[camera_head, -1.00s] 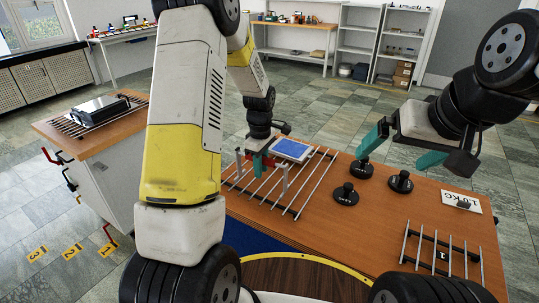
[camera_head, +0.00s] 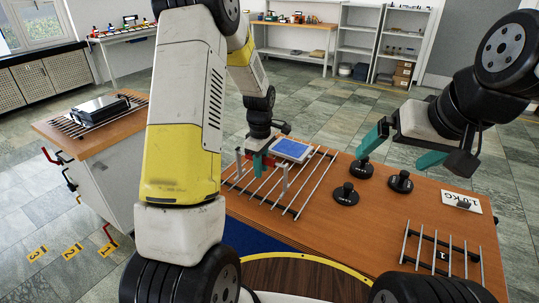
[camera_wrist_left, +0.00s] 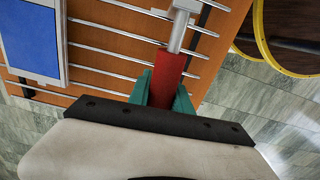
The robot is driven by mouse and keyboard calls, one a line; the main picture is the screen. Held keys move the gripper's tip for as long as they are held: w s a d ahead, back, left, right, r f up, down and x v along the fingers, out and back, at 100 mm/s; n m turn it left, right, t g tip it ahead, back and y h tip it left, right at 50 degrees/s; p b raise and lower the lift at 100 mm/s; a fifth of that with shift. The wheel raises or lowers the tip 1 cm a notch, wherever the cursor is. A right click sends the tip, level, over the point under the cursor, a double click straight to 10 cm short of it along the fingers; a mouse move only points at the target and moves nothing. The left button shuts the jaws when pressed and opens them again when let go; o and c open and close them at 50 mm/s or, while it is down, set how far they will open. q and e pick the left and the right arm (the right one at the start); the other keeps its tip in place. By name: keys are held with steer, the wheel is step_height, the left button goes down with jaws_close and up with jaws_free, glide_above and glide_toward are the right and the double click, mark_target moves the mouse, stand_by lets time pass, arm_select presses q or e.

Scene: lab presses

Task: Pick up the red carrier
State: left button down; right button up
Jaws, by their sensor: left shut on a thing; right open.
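The red carrier shows in the left wrist view as a red bar (camera_wrist_left: 168,78) with a grey metal post at its far end. In the head view most of its bar is hidden by my left gripper (camera_head: 258,166), and a pale upright (camera_head: 285,177) shows beside it. My left gripper's teal fingers (camera_wrist_left: 164,95) are shut on the red bar, one on each side. The carrier is over the rod rack (camera_head: 306,191) on the wooden table; I cannot tell whether it touches the rods. My right gripper (camera_head: 402,150) is open and empty above the table's right part.
A blue-screened device (camera_head: 291,149) sits at the rack's back, close to my left gripper. Several black knobbed weights (camera_head: 345,195) stand right of the rack. A white card (camera_head: 461,202) and a smaller rack (camera_head: 443,252) are further right. A black device (camera_head: 101,108) rests on the left bench.

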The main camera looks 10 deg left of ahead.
arm_select(q)
steer(key=shift+r, duration=0.15)
steer(key=shift+r, duration=1.4)
steer(key=shift+d+r, duration=0.25)
steer(key=shift+r, duration=0.05)
steer(key=s+d+r, duration=0.1)
steer(key=s+d, duration=0.2)
steer(key=d, duration=1.2)
steer(key=shift+r, duration=0.15)
steer(key=shift+s+d, duration=0.1)
steer(key=shift+s, duration=0.05)
